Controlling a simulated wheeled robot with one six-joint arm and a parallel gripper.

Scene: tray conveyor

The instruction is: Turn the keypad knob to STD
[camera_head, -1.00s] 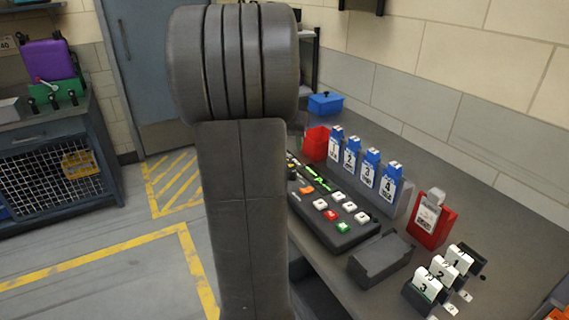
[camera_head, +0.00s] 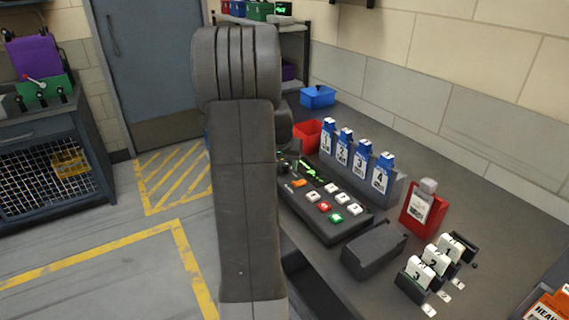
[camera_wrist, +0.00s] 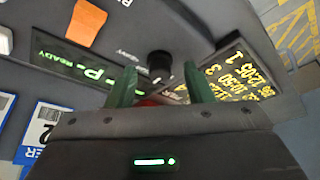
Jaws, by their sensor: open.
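The dark keypad (camera_head: 322,222) lies on the bench in the head view, with white, red, green and orange keys and a green-lit display (camera_head: 311,172). In the wrist view, the black round knob (camera_wrist: 159,63) stands on the panel near a READY display (camera_wrist: 75,68) and an orange key (camera_wrist: 86,23). My gripper (camera_wrist: 159,84) is open, with one green finger on either side below the knob in the picture. The knob appears just beyond the fingertips; I cannot tell whether they touch it. The knob's pointer and setting are not readable. My arm hides part of the keypad's left side in the head view.
A dark box (camera_head: 374,250) sits right of the keypad. A yellow-text screen (camera_wrist: 237,76) is close to the right finger in the wrist view.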

